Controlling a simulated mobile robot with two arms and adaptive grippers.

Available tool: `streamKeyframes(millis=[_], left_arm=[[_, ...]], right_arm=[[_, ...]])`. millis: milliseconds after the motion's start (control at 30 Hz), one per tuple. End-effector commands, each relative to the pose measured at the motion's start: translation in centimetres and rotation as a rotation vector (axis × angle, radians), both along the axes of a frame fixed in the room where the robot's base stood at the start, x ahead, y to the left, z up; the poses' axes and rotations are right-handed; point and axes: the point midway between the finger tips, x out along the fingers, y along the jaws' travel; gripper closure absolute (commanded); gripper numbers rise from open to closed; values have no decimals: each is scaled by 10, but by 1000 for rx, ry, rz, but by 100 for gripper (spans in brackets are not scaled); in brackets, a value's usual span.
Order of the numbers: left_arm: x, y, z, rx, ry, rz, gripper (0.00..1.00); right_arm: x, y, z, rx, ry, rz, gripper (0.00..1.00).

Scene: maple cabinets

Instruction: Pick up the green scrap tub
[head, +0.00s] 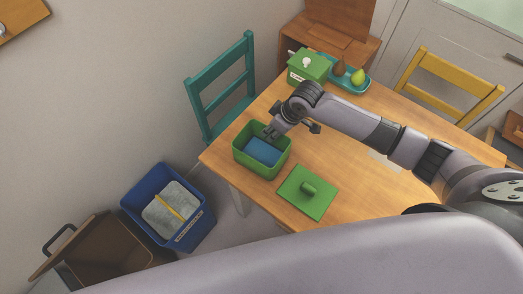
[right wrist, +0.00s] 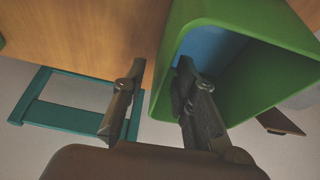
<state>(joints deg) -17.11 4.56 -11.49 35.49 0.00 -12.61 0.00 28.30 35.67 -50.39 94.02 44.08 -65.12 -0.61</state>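The green scrap tub (head: 240,157) stands without a lid near the table's left corner, with something blue (head: 263,151) inside. My right gripper (head: 293,129) is at the tub's far right rim, pointing down. In the right wrist view my right gripper (right wrist: 158,68) has its fingers apart on either side of the green tub's wall (right wrist: 163,85). One finger is inside the tub and the other is outside with a visible gap to the wall. A green lid with a knob (head: 308,192) lies flat on the table beside the tub. My left gripper is not in view.
A lidded green box (head: 310,67) with a white knob and a teal tray (head: 350,84) with pears stand at the table's (head: 345,170) back. A teal chair (head: 221,87) is at its left side, a yellow chair (head: 450,84) behind. A blue bin (head: 187,236) stands on the floor.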

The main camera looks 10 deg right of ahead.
Motion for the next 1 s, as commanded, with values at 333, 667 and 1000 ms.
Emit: streamKeyframes(millis=[333, 667, 1000], left_arm=[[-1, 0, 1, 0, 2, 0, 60], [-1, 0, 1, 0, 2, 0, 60], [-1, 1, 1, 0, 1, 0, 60]], right_arm=[[0, 0, -1, 1, -1, 0, 73], [0, 0, -1, 1, -1, 0, 95], [0, 0, -1, 0, -1, 0, 100]])
